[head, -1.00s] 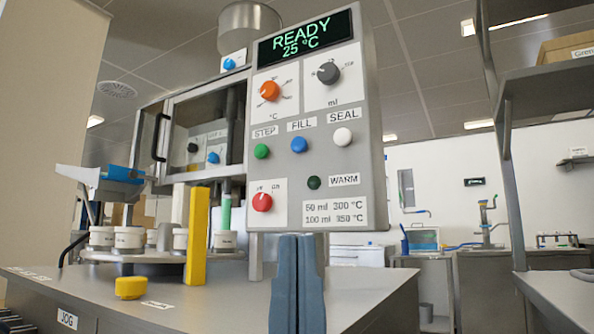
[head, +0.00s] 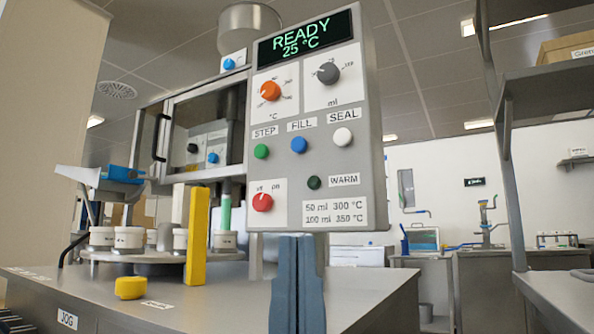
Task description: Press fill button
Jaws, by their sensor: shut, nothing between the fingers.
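The blue fill button (head: 299,145) sits under the FILL label (head: 301,125) on the grey control panel (head: 375,150). The green step button (head: 261,151) is to its left and the white seal button (head: 342,137) to its right. The display (head: 304,36) reads READY 25 °C. My gripper (head: 297,238) is shut and empty, pointing up at the bottom of the view. Its fingertips show just below the panel's lower edge in the picture, well below the fill button and apart from it.
A yellow post (head: 196,238) and yellow cap (head: 130,288) stand on the bench at left, by white jars (head: 128,238) on a turntable. A shelf frame (head: 520,180) stands at right.

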